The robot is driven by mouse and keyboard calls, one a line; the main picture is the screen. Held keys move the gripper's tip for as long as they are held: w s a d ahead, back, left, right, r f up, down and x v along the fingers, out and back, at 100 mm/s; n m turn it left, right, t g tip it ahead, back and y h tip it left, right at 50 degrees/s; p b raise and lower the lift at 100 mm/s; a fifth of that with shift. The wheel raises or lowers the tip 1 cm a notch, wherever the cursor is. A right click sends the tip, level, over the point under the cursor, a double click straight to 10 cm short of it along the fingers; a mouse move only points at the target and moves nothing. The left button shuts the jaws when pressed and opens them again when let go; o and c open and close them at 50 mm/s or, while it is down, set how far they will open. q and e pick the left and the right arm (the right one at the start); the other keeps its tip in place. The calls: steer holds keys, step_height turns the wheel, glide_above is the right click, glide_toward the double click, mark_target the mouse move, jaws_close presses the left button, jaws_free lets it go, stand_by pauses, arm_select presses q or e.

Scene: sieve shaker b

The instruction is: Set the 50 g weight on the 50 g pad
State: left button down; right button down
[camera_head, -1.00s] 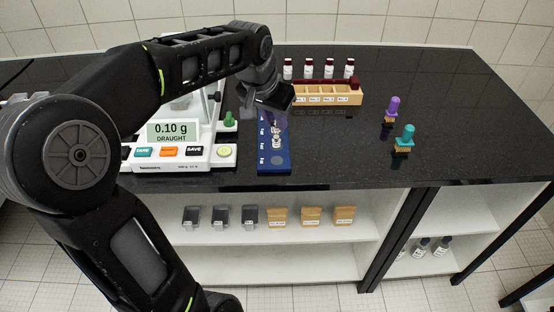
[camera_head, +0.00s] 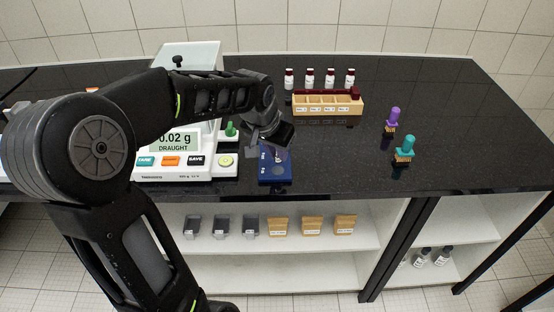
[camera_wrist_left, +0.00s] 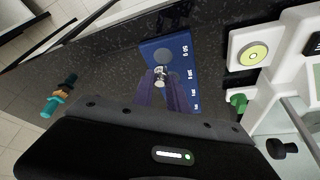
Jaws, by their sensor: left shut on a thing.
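A small silvery weight (camera_wrist_left: 160,77) is between my left gripper's purple fingertips (camera_wrist_left: 161,88) in the left wrist view. The gripper is shut on it. In the head view my left gripper (camera_head: 281,152) is over the blue pad board (camera_head: 276,180) and hides much of it. The board also shows in the left wrist view (camera_wrist_left: 153,46), with a row of white labels and a dark round pad (camera_wrist_left: 166,54) just beyond the weight. The labels are too small to read surely. I cannot tell whether the weight touches the board. My right gripper is not in view.
Left of the board stands a white balance (camera_head: 175,170) reading 0.02 g DRAUGHT, with a green knob (camera_head: 231,129) near it. A wooden rack (camera_head: 328,105) and several vials are behind. Purple (camera_head: 393,116) and teal (camera_head: 406,147) handled brushes stand right. The counter between is clear.

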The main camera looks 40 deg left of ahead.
mark_target(276, 159)
arm_select(q)
steer(key=shift+f, duration=1.7)
steer(key=shift+f, duration=0.1)
steer(key=c, duration=1.3)
jaws_free()
steer(key=shift+r, duration=0.4)
steer(key=v, duration=1.1)
steer(key=shift+s+d+r, duration=0.1)
steer(key=shift+s+r, duration=0.05)
steer(key=shift+r, duration=0.1)
